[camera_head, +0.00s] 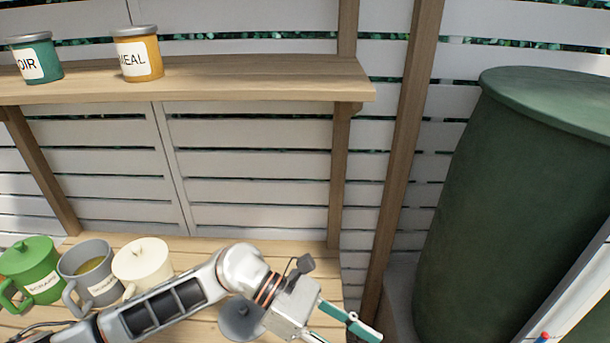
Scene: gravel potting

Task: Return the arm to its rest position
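My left arm reaches in from the lower left across the front of the wooden bench. My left gripper (346,331) is at the bottom edge of the picture, near the bench's right end. Its two fingers point to the lower right and stand apart, with nothing seen between them. The lower finger is partly cut off by the picture's edge. My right gripper does not show.
On the bench (215,243) stand a green lidded mug (38,262), a grey open mug (85,262) and a cream lidded mug (142,262). A dark grey round thing (238,322) is beside my arm. Jars stand on the shelf (250,78). A green barrel (510,200) stands right.

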